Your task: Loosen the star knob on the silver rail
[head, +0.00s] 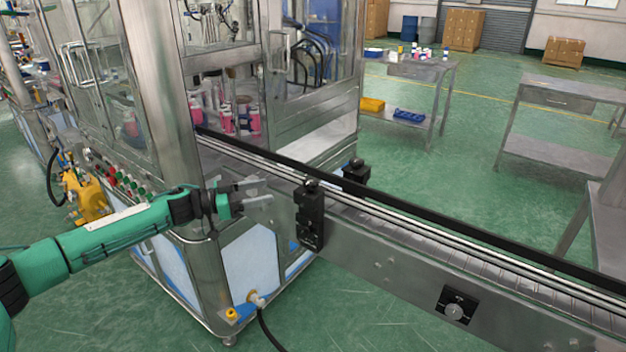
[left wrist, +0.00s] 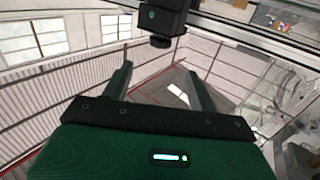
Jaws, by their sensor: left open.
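The silver rail (head: 450,244) runs along the conveyor from the machine to the lower right. A black clamp block (head: 311,215) stands on its near side, with a small dark knob (head: 311,184) on top; its star shape is too small to make out. In the left wrist view the black block (left wrist: 160,18) shows at the top, with a round dark knob (left wrist: 160,41) on it, beyond my fingertips. My left gripper (head: 265,191) is open and empty, left of the block and apart from it; its two fingers show in the left wrist view (left wrist: 158,72). My right gripper is out of view.
A second black block (head: 355,172) sits across the conveyor. The steel machine cabinet (head: 165,120) stands behind my left arm. Tables (head: 425,70) stand at the back right, with open green floor between.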

